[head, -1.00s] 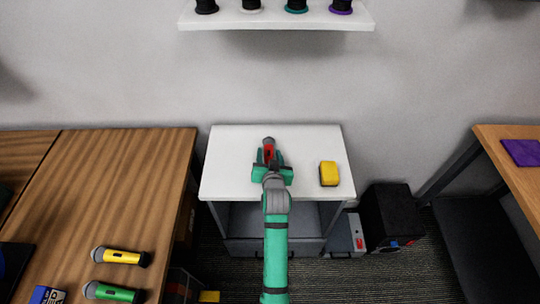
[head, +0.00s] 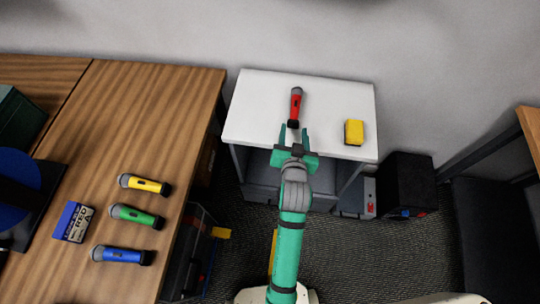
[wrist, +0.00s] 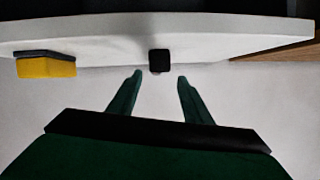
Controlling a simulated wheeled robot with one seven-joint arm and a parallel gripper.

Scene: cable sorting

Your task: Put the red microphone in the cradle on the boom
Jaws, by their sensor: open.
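The red microphone (head: 296,104) lies on the white cabinet top, its grey head towards the wall and its black end towards me. My gripper (head: 295,131) is open and empty at the cabinet's front edge, its fingers pointing at the black end. In the wrist view the microphone's black end (wrist: 160,60) shows just beyond and between the two spread fingertips (wrist: 160,77). The rest of the microphone is mostly hidden there. I see no boom or cradle in these frames.
A yellow block-like object (head: 354,132) sits right of the microphone on the white cabinet top (head: 255,110). Yellow (head: 145,184), green (head: 137,216) and blue (head: 122,254) microphones lie on the wooden table at left, beside a labelled box (head: 73,222). A black box (head: 407,185) stands on the floor at right.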

